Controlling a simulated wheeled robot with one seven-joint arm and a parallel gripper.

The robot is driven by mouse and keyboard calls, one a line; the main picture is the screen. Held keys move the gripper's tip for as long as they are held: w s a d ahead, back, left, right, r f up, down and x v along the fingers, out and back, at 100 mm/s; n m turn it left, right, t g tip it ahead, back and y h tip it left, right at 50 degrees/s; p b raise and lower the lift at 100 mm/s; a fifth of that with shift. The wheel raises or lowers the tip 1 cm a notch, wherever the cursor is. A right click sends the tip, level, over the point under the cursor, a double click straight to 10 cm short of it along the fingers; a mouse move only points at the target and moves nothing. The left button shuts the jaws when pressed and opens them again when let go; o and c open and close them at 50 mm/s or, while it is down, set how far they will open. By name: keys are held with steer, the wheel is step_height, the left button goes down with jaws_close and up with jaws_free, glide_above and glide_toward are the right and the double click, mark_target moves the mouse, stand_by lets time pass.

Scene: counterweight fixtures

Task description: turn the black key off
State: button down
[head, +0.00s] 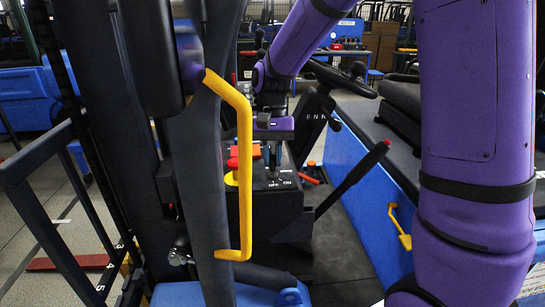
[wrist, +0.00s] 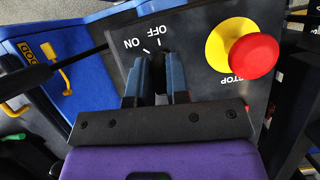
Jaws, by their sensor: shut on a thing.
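The black key (wrist: 160,72) shows in the wrist view as a dark piece between my blue fingertips. It sits on a black panel (wrist: 205,78) under the white words ON and OFF, each with a tick mark. My gripper (wrist: 160,62) is shut on the key, with one finger on each side. The fingers hide much of the key, so I cannot tell which mark it points to. In the head view my gripper (head: 273,150) reaches down to the console (head: 275,205), above the OFF and ON lettering. The key itself cannot be made out there.
A red stop button (wrist: 253,55) on a yellow disc (wrist: 222,45) is right of my fingers in the wrist view. In the head view a yellow grab bar (head: 245,150) stands in front. A black lever with a red tip (head: 352,178) rises right of the console.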

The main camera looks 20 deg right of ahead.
steer(key=shift+n+h, duration=0.3)
steer(key=shift+n, duration=0.2)
steer(key=c, duration=1.1)
jaws_free()
steer(key=shift+r, duration=0.1)
steer(key=v, duration=1)
steer(key=shift+w+r, duration=0.2)
steer(key=shift+r, duration=0.05)
steer(key=shift+d, duration=0.15)
